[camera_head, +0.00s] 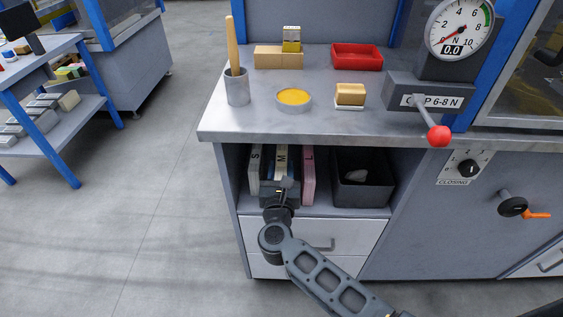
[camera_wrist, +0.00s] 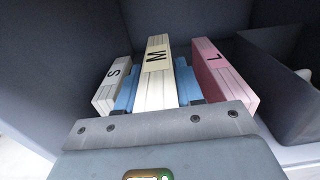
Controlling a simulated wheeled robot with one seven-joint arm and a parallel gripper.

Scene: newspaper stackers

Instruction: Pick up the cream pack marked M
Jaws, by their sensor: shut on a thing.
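The cream pack marked M (camera_wrist: 156,62) stands upright in the middle of the wrist view, its letter facing out. It also shows in the head view (camera_head: 281,160), on the shelf under the bench. My gripper (camera_wrist: 158,88) has a blue finger on each side of the M pack and is shut on it. In the head view my gripper (camera_head: 281,186) reaches into the shelf opening and hides the pack's lower part. I cannot tell whether the pack is clear of the shelf.
A pale pack marked S (camera_wrist: 112,80) stands left of my gripper and a pink pack marked L (camera_wrist: 220,72) stands right, both close to the fingers. A dark bin (camera_head: 363,190) sits further right on the shelf. The bench top (camera_head: 225,124) overhangs above.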

